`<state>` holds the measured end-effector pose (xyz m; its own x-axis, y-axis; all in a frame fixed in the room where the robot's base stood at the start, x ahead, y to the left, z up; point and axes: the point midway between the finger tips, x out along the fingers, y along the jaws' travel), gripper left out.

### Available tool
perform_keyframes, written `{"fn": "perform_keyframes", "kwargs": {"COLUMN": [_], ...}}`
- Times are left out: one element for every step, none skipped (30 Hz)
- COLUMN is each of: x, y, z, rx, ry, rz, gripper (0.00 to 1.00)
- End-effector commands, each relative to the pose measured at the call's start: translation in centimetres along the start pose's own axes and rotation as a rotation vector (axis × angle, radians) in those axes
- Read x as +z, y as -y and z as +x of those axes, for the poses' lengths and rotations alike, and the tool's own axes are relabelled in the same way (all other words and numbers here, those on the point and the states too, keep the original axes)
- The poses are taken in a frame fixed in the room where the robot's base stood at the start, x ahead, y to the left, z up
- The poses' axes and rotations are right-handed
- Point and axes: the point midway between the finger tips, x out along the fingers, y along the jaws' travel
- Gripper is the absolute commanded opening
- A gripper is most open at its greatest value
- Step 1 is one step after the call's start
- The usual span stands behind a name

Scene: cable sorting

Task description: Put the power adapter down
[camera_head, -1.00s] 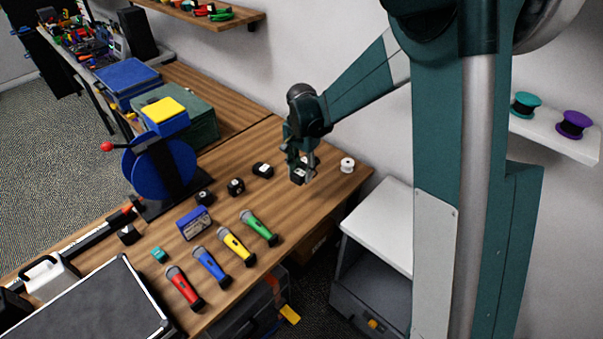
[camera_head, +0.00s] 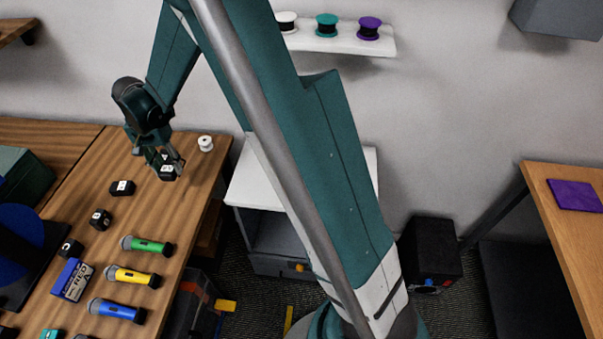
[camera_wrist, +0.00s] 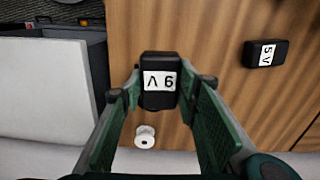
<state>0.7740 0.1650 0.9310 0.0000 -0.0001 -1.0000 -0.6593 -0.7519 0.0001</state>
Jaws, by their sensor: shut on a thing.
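A black power adapter (camera_wrist: 159,82) with a white label, which reads upside down as 9 V, sits between the fingertips of my gripper (camera_wrist: 160,88) in the wrist view. My gripper is shut on it. In the head view my gripper (camera_head: 168,168) holds the adapter (camera_head: 167,172) over the far right part of the wooden workbench (camera_head: 185,205), near its right edge. I cannot tell whether the adapter touches the bench. A second black adapter (camera_head: 122,188) lies to its left and shows a 5 V label in the wrist view (camera_wrist: 265,54).
A white spool (camera_head: 205,143) stands just beyond the gripper. More small black adapters (camera_head: 101,219) lie leftward. A white-topped cabinet (camera_head: 250,190) stands right of the bench.

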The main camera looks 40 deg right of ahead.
Motion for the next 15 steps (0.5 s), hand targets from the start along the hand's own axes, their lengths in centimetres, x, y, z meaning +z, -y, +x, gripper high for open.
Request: {"fn": "perform_keyframes", "kwargs": {"x": [-0.8,-1.2,-1.8,-2.3,-2.8,-3.5,-4.1,-4.6,-5.3,-5.9,-6.4,-7.1,-7.6,-8.1,-8.7], "y": [-0.7,-1.1,-1.7,-2.2,-2.7,-3.5,-4.0,-4.6,-5.4,-6.0,-6.6,-7.5,-8.1,-8.7,-9.6], "z": [0.3,0.4,0.5,0.7,0.8,1.0,1.1,1.3,1.4,1.6,1.7,1.9,2.1,2.2,2.4], "rx": [0.000,0.000,0.000,0.000,0.000,0.000,0.000,0.000,0.000,0.000,0.000,0.000,0.000,0.000,0.000], "ry": [0.000,0.000,0.000,0.000,0.000,0.000,0.000,0.000,0.000,0.000,0.000,0.000,0.000,0.000,0.000], "rz": [0.005,0.006,0.008,0.010,0.010,0.013,0.015,0.015,0.018,0.020,0.020,0.023,0.025,0.025,0.028], "gripper": [0.17,0.17,0.17,0.17,0.17,0.17,0.17,0.17,0.17,0.17,0.17,0.17,0.17,0.17,0.17]}}
